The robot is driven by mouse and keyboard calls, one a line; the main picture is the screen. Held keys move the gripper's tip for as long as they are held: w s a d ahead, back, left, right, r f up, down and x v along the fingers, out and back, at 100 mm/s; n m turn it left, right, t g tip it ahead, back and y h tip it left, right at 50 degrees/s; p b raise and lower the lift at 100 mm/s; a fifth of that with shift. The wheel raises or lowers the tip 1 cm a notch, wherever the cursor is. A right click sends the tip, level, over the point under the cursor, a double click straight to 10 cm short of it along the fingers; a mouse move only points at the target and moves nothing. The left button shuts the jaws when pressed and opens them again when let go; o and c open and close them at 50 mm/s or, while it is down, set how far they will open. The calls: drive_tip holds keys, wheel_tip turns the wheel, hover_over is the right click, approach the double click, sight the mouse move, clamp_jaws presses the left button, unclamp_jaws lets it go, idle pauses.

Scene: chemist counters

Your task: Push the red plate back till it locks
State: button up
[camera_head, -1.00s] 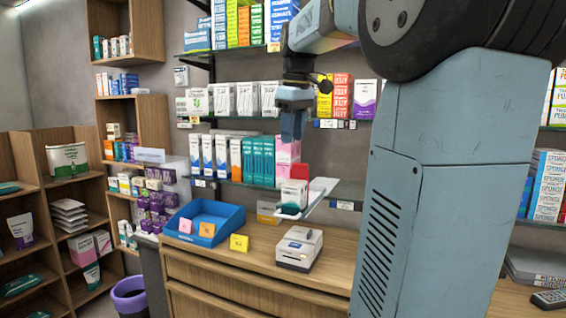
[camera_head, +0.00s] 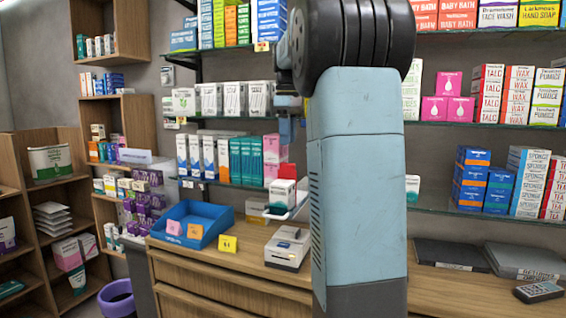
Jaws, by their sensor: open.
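A small red patch, which seems to be the red plate (camera_head: 288,171), shows behind a white box (camera_head: 281,193) at the end of the lower wall shelf. The plate is mostly hidden, and I cannot tell whether it is locked. The box stands on a pale tray (camera_head: 277,215) that juts out over the counter. My gripper (camera_head: 286,138) hangs above and behind this spot, partly hidden by my own blue-grey column. It is open, and nothing shows between its fingers. It looks apart from the plate.
A blue bin (camera_head: 198,222) with small coloured cards and a white label printer (camera_head: 288,247) stand on the wooden counter (camera_head: 230,262). Boxes fill the wall shelves. Grey binders (camera_head: 449,255) and a calculator (camera_head: 538,291) lie at the right.

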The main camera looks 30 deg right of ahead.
wheel_tip(320, 180, down, 8)
drive_tip(key=shift+r, duration=0.15)
idle(0.4)
clamp_jaws()
idle(0.5)
